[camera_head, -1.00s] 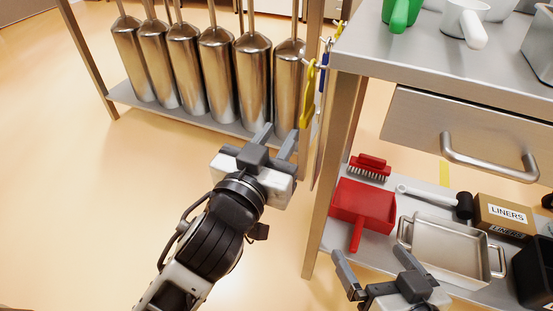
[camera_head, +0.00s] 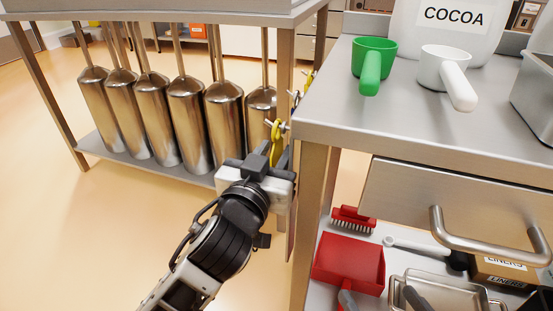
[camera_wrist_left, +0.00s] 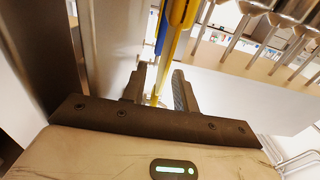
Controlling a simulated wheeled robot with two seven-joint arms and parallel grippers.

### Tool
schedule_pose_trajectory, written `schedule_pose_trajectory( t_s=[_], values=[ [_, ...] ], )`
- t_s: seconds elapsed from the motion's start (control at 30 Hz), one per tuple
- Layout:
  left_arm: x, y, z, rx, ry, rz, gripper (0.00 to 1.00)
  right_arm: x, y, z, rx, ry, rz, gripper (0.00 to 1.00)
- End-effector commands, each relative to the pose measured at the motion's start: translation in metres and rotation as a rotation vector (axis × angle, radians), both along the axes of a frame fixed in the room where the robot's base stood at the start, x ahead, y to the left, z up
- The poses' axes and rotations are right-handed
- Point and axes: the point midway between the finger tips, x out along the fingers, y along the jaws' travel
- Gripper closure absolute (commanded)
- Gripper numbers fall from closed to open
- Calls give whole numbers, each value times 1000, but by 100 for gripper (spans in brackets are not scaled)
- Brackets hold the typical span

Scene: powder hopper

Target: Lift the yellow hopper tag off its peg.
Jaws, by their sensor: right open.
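The yellow hopper tag (camera_head: 276,145) hangs from a peg (camera_head: 284,126) on the side of the bench post. My left gripper (camera_head: 268,160) is just below it, fingers pointing up at the tag. In the left wrist view, the yellow tag (camera_wrist_left: 180,18) runs down to a narrow end between the open fingers (camera_wrist_left: 158,90). Clear space shows on both sides of that end, and I cannot tell if either finger touches it. A blue tag (camera_wrist_left: 161,35) hangs close behind it. My right gripper (camera_head: 380,301) is open at the bottom edge, mostly out of view.
Several steel hoppers (camera_head: 187,120) stand on a low shelf at left. A bench holds a green scoop (camera_head: 373,58), a white scoop (camera_head: 445,66) and a cocoa container (camera_head: 455,20). A drawer handle (camera_head: 490,245) sticks out below. A red dustpan (camera_head: 348,262) and brush (camera_head: 353,219) lie on the lower shelf.

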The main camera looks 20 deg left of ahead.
Motion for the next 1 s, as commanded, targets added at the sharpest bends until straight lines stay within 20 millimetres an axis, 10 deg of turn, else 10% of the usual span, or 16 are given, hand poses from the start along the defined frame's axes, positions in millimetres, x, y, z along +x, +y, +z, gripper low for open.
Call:
schedule_pose_trajectory(
  t_s=[0.3, 0.43, 1.0],
  values=[
    [1, 1, 0, 0, 1, 2, 71, 1, 0, 5, 7, -9, -1, 3],
    [1, 1, 0, 0, 1, 2, 100, 0, 0, 5, 7, -9, -1, 3],
    [1, 1, 12, -1, 1, 1, 100, 0, 0, 15, 5, -2, -1, 3]
  ],
)
